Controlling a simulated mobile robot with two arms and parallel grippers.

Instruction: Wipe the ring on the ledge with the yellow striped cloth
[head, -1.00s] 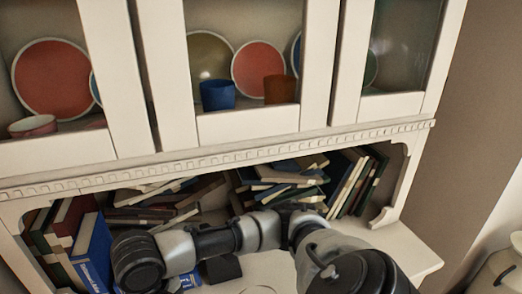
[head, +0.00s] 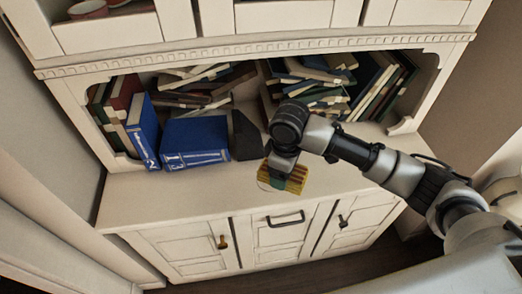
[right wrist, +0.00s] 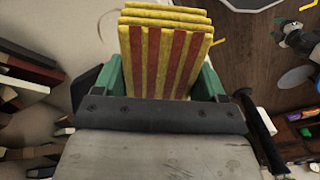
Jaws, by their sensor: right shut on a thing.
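The yellow cloth with red stripes (head: 294,178) is folded and sits low at the ledge (head: 200,198), near its front edge. In the right wrist view the cloth (right wrist: 165,50) stands between green fingers. My right gripper (head: 282,166) is shut on it, pointing down; I cannot tell how firmly the cloth touches the surface. A faint ring (head: 261,184) shows on the ledge at the left of the cloth, which hides part of it. My left gripper is not in view.
A blue book (head: 196,143) and a dark block (head: 246,136) stand behind and left of the gripper. Books fill the shelf (head: 330,82) behind. Cabinet doors with handles are below the ledge. The ledge is clear to the left.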

